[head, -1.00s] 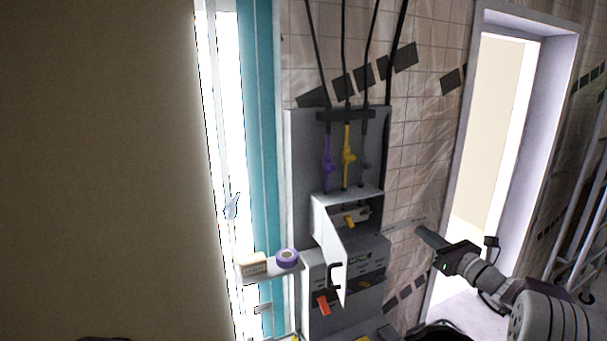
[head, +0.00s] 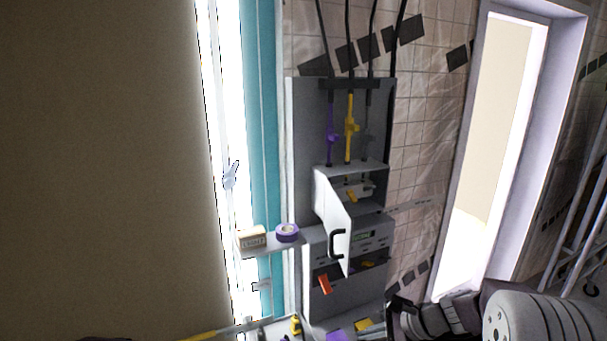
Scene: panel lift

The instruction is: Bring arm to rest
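My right arm comes in at the lower right, folded low beside the panel. Its gripper end (head: 402,306) is dark and partly hidden against the panel's lower right edge, so its fingers cannot be made out. My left gripper is not in view. The grey panel (head: 300,130) stands against the tiled wall, with purple, yellow and grey valves in its upper part. A white panel door (head: 334,205) with a black handle stands open. A yellow handle (head: 351,196) shows in the recess behind it. An orange-red lever (head: 325,284) hangs below the door.
A small shelf (head: 266,250) left of the panel holds a labelled box (head: 251,237) and a purple tape roll (head: 287,232). A tray (head: 274,330) with a yellow item is at the bottom. A doorway (head: 490,150) and a ladder (head: 585,200) are at the right.

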